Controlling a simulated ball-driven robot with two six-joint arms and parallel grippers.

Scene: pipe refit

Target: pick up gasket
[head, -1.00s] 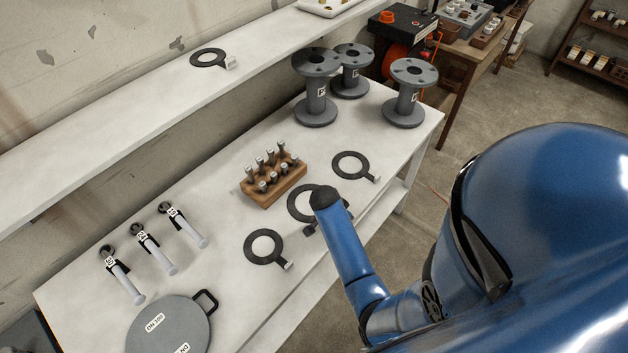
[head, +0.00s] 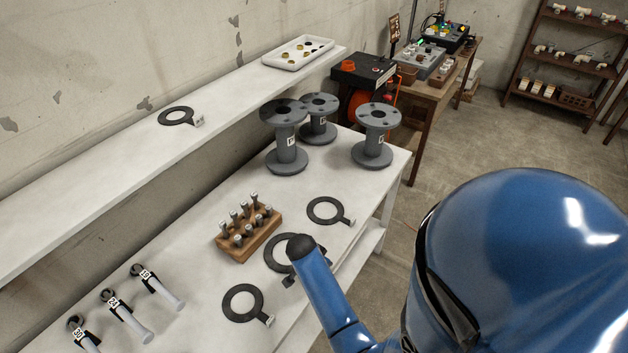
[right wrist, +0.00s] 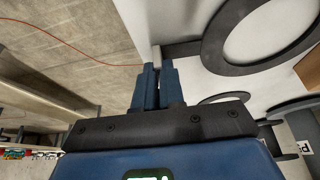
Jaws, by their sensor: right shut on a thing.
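Several flat black ring gaskets with small tabs are in the head view. The middle gasket (head: 270,254) lies on the white table, partly covered by my right arm. My right gripper (right wrist: 157,70) is shut at the end of that gasket's tab in the right wrist view, where the ring (right wrist: 213,45) spreads to the right. My arm mostly hides the gripper in the head view. Other gaskets lie on either side, one farther back (head: 325,210) and one nearer (head: 243,303). Another gasket (head: 177,116) lies on the wall shelf. My left gripper is not in view.
A wooden block with upright bolts (head: 246,240) stands close behind the middle gasket. Several grey flanged spools (head: 288,150) stand at the table's far end. Labelled white-handled tools (head: 158,285) lie at the left. A white tray (head: 298,52) sits on the shelf.

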